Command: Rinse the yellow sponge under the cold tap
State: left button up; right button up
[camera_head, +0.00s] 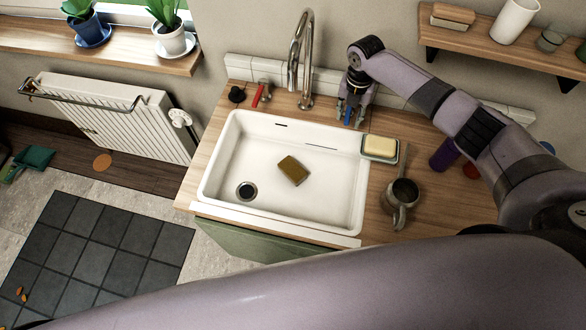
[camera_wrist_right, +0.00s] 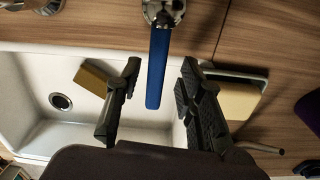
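A dark yellow-brown sponge (camera_head: 292,171) lies in the white sink (camera_head: 232,150), right of the drain. It also shows in the wrist view (camera_wrist_right: 92,79). A chrome spout (camera_head: 301,50) arches behind the sink; I see no water from it. The cold tap has a blue lever (camera_head: 348,115), large in the wrist view (camera_wrist_right: 157,70). My right gripper (camera_head: 353,106) is at this lever. In the wrist view its fingers (camera_wrist_right: 157,95) are apart, one each side of the lever, with gaps showing. My left gripper is out of view.
A red-levered tap (camera_head: 258,96) stands left of the spout. Right of the sink are a dish (camera_head: 380,158) with a pale yellow block (camera_head: 380,146), a metal mug (camera_head: 403,193) and a purple cup (camera_head: 444,154). A shelf (camera_head: 505,47) hangs above.

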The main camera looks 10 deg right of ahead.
jog(key=shift+r+p, duration=3)
jog(key=shift+r, duration=0.5)
jog(key=shift+f, duration=0.1)
